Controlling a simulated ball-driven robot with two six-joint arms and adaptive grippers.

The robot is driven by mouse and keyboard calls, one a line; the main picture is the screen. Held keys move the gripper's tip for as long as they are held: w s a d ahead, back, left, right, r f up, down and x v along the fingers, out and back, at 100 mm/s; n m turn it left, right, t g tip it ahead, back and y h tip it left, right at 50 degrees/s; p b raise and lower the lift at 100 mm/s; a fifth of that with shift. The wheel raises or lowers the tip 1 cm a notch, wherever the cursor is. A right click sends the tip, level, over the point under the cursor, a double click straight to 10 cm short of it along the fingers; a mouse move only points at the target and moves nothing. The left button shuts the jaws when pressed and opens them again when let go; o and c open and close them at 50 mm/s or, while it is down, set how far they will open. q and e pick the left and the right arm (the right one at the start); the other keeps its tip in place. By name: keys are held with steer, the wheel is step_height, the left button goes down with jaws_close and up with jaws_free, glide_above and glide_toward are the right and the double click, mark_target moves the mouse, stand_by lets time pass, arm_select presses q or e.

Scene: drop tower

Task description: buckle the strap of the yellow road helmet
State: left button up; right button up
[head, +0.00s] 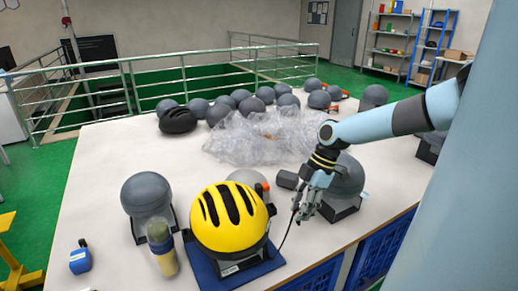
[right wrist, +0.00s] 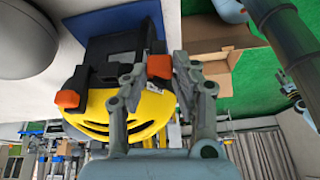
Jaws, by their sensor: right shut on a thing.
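The yellow road helmet (head: 229,222) with dark vents sits on a dark stand on a blue mat (head: 205,269). It also shows in the right wrist view (right wrist: 100,112). My right gripper (head: 302,212) is to the right of the helmet, shut on an orange buckle piece (right wrist: 159,66) that shows between its fingers in the wrist view (right wrist: 158,72). A thin black strap (head: 287,235) hangs from the gripper down towards the helmet's base. A second orange piece (right wrist: 67,98) is at the helmet's other side, apart from the held one. My left gripper is out of view.
Left of the helmet stand a grey headform (head: 146,193), a capped bottle (head: 161,252) and a small blue bottle (head: 80,260). Another headform (head: 348,178) is close behind my right gripper. Clear wrap (head: 250,138) and several headforms lie farther back.

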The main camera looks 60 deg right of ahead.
steer(key=s+a+f, duration=0.4)
steer(key=w+a+f+b, duration=0.2)
steer(key=w+a, duration=0.2)
steer(key=a, duration=0.5)
steer(key=w+a+f+b, duration=0.15)
steer(key=w+a, duration=0.35)
steer(key=a, duration=0.5)
steer(key=w+a+r+b, duration=0.2)
steer(key=w+a+b, duration=0.35)
steer(key=w, duration=0.55)
steer(key=shift+w+d+r+p, duration=0.75)
steer(key=shift+w+d+r, duration=0.65)
steer(key=shift+d, duration=0.25)
steer(key=shift+w+d+r+p, duration=0.8)
steer(key=shift+w+d+r, duration=0.6)
steer(key=shift+d, duration=0.25)
steer(key=shift+w+d+r+p, duration=0.75)
steer(key=shift+w+d+r, duration=0.6)
steer(key=shift+d, duration=0.3)
